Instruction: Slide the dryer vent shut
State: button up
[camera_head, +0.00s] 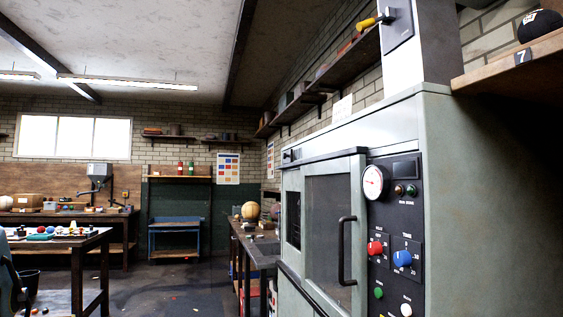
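The dryer (482,200) is a tall grey-green cabinet at the right, with a glazed door (326,222) and a black bar handle. A pale square duct (433,45) rises from its top. I cannot tell how far open the vent is. My gripper is not in view.
The dryer's panel carries a dial gauge (373,182), a red knob (375,248) and a blue knob (402,259). A wall shelf (515,62) with a black ball (540,26) is close right of the duct. A workbench (70,243) stands left; floor (175,285) between is mostly clear.

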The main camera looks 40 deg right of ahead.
aim_at(287, 156)
jog(key=i+l+z, duration=0.25)
jog(key=i, duration=0.75)
jog(key=j, duration=0.1)
